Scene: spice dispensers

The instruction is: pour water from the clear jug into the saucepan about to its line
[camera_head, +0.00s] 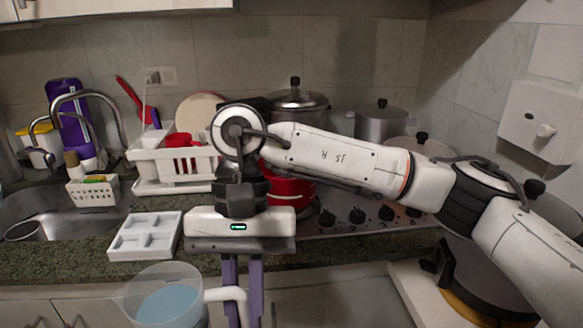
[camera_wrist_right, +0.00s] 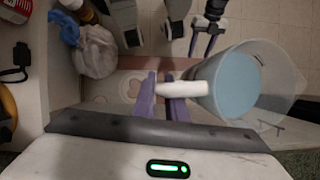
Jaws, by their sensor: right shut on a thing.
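The clear jug (camera_head: 140,292) holds blue-tinted water (camera_head: 168,306) and hangs in front of the counter edge, at the bottom of the head view. My right gripper (camera_head: 243,300) points down, its purple fingers shut on the jug's white handle (camera_head: 222,294). The right wrist view shows the fingers (camera_wrist_right: 163,98) at the handle (camera_wrist_right: 188,89) and the jug (camera_wrist_right: 275,82) to the right, roughly upright. My left gripper does not show in the head view.
A white divided tray (camera_head: 145,236) lies on the counter near the jug. Behind are the sink (camera_head: 45,208) and a white dish rack (camera_head: 180,160). Lidded steel pots (camera_head: 298,102) stand on the stove, with knobs (camera_head: 357,215) along its front.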

